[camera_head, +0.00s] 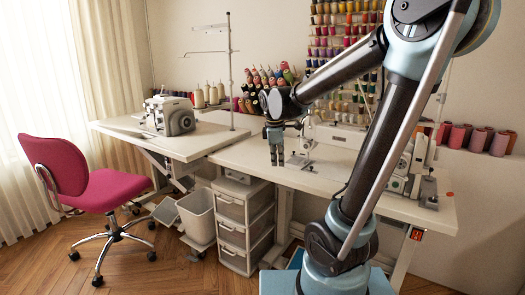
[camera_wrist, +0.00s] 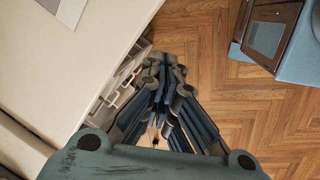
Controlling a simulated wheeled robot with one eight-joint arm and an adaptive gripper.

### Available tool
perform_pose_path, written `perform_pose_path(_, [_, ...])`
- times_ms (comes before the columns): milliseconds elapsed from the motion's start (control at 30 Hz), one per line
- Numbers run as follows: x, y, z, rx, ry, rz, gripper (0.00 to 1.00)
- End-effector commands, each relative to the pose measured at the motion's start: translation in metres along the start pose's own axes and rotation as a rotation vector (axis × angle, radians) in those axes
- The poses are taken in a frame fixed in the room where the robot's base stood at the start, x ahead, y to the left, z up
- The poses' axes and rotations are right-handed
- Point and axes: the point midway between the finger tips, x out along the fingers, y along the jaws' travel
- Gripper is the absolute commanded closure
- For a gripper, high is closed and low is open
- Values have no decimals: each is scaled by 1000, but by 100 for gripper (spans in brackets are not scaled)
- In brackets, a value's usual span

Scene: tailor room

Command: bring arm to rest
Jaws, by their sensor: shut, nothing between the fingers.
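My arm reaches in from the right in the head view, bent at its elbow. My gripper (camera_head: 277,163) hangs pointing down in front of the near edge of the long white table (camera_head: 240,158). In the wrist view my gripper (camera_wrist: 163,62) has its dark fingers drawn together at the tips, and I see nothing held. The white table top (camera_wrist: 65,75) lies to the left of the fingers there, with wooden floor (camera_wrist: 215,85) beyond and to the right.
A white drawer unit (camera_head: 243,222) stands below the table, beside a white bin (camera_head: 198,214). Sewing machines (camera_head: 168,115) and thread spools (camera_head: 476,138) stand on and behind the tables. A magenta chair (camera_head: 90,185) is at left.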

Motion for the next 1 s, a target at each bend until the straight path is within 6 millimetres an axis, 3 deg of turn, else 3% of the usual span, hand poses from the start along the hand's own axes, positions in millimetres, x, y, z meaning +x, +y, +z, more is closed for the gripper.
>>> perform_pose_path(33, [0,-10,15,66,3,-3,100])
perform_pose_path(200, [3,-41,54,296,16,-11,100])
perform_pose_path(500, [19,-101,108,700,39,-26,100])
perform_pose_path(800, [48,-163,144,1103,60,-43,100])
perform_pose_path(1000, [67,-192,155,1311,71,-53,100])
